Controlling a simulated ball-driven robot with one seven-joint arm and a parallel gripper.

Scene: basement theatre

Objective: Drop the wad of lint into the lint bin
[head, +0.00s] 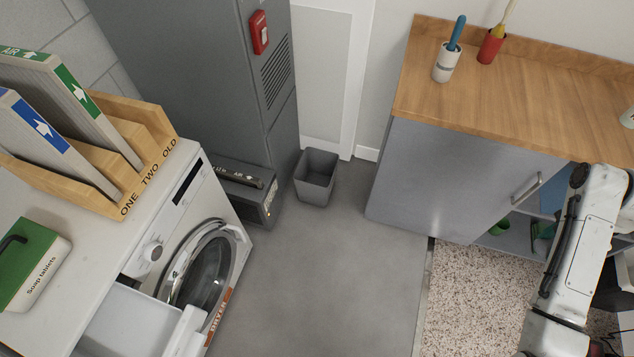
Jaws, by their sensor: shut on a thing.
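A small grey open-topped bin (314,190), which looks like the lint bin, stands upright on the floor between the tall grey cabinet and the wooden-topped counter. The part of its inside that I can see looks empty. My white arm shows at the right edge, in front of the counter, well apart from the bin. I cannot make out my gripper in this view. The wad of lint is not visible either.
A white dryer (209,254) with an open drawer (130,325) stands at left, carrying a filter rack (150,118) and a soap tablets box (30,265). A tall grey cabinet (215,85) stands behind. The counter (540,95) is at right. The middle floor (320,275) is clear.

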